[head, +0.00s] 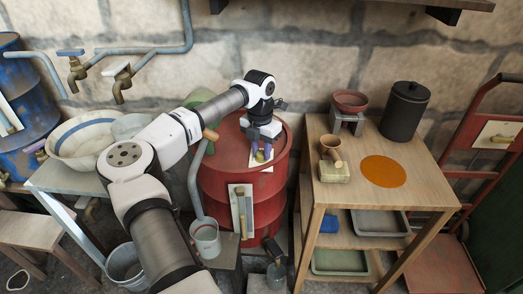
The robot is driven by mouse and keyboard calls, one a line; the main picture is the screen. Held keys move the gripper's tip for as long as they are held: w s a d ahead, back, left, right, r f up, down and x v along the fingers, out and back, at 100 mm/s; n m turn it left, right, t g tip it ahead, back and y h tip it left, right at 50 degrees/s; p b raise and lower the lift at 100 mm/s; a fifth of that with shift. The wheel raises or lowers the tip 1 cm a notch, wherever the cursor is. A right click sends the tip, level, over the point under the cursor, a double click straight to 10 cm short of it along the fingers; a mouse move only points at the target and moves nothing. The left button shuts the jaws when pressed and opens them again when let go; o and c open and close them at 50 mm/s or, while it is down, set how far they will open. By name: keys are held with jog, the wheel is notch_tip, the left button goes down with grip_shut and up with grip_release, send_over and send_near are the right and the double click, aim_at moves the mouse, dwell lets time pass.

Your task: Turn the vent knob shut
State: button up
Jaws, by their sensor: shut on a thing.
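The red drum (214,180) stands upright in the middle of the head view. My gripper (262,152) reaches down from above to the drum's top, toward its right front part. It is shut on a small yellowish knob (260,157), which I take to be the vent knob. Purple parts show around the knob at the fingertips. The gripper hides most of the knob, so I cannot tell how far it is turned.
A wooden table (420,185) at right holds a black canister (404,110), a red bowl (351,101) and a wooden mallet-like thing (331,148). A pale basin (82,140) and a blue drum (22,80) stand at left. Pipes and taps line the wall.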

aim_at(260, 152)
jog(key=n+b, duration=0.1)
jog(key=n, duration=0.3)
jog(key=shift+n, duration=0.4)
jog(key=shift+n+b, duration=0.4)
jog(key=shift+n, duration=1.8)
jog(key=o, duration=1)
jog(key=shift+c, duration=0.2)
notch_tip(260, 152, up, 14)
jog(key=shift+a+b, duration=0.25)
jog(key=shift+b, duration=0.05)
jog(key=shift+s, duration=0.1)
